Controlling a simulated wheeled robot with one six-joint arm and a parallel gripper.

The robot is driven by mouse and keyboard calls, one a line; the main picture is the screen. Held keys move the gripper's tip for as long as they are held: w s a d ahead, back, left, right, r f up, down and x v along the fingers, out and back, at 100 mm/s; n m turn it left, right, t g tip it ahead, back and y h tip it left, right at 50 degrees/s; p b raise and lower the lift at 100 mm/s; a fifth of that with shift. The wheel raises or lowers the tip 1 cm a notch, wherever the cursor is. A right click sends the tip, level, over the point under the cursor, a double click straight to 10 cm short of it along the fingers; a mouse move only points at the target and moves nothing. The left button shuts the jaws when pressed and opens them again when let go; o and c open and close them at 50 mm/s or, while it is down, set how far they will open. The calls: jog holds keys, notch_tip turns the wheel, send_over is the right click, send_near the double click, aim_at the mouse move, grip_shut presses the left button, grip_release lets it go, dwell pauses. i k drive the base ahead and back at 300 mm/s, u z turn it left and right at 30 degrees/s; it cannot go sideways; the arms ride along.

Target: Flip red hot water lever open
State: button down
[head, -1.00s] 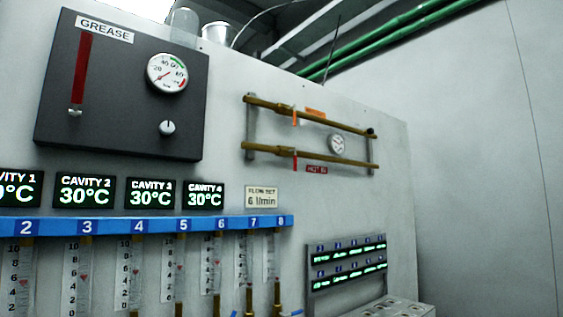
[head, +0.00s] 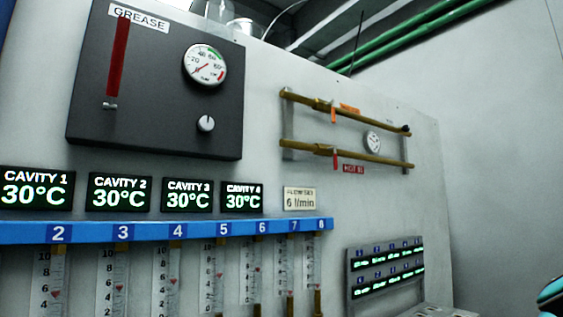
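The red hot water lever (head: 335,160) is a small red handle on the lower brass pipe (head: 300,145), on the wall panel right of centre in the head view. It hangs down across the pipe, next to a red label (head: 353,169) that seems to read HOT. An orange lever (head: 333,114) sits on the upper brass pipe (head: 300,98), beside an orange label. A round gauge (head: 372,142) is mounted between the pipes. My gripper is not in view. A teal and black piece at the lower right edge cannot be identified for sure.
A dark grease box (head: 160,110) with a gauge and knob projects at upper left. Below are cavity displays (head: 120,192), a blue numbered rail (head: 150,231) and flow tubes. A green-lit display panel (head: 385,268) stands lower right. The space before the pipes looks clear.

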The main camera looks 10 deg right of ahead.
aim_at(335, 156)
jog(key=u, duration=0.1)
jog(key=i, duration=1)
jog(key=z, duration=0.35)
